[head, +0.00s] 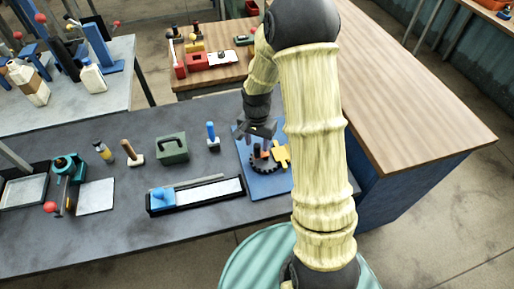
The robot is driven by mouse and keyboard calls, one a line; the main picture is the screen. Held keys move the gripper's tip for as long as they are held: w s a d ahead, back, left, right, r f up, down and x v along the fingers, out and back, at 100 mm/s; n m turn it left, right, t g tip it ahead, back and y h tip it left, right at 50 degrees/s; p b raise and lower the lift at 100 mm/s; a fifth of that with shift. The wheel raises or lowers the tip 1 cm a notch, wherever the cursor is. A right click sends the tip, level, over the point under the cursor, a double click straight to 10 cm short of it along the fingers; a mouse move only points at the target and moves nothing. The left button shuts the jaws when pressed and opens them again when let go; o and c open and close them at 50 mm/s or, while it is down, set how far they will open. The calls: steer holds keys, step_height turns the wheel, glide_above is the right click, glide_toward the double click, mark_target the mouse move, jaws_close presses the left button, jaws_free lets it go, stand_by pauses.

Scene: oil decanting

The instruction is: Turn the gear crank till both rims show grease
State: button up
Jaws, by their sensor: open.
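A black toothed gear (263,166) and a yellow toothed piece (281,154) sit side by side on a blue plate (268,187) at the right of the dark bench. A small orange-red part (265,154) stands above the black gear; it may be the crank's handle. My gripper (262,138) is open, pointing down just above and behind this part. I cannot tell whether the fingers touch it. My arm hides the plate's right side. The rims are too small to show whether grease is on them.
Left of the plate lie a black tray with a blue block (163,197), a blue-handled tool (212,136), a green box (172,149) and a wood-handled tool (131,153). A teal device (69,168) stands far left. A wooden counter (420,110) is at right.

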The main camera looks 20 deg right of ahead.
mark_target(257, 146)
steer(key=shift+f, duration=2.2)
steer(key=shift+c, duration=0.4)
jaws_close()
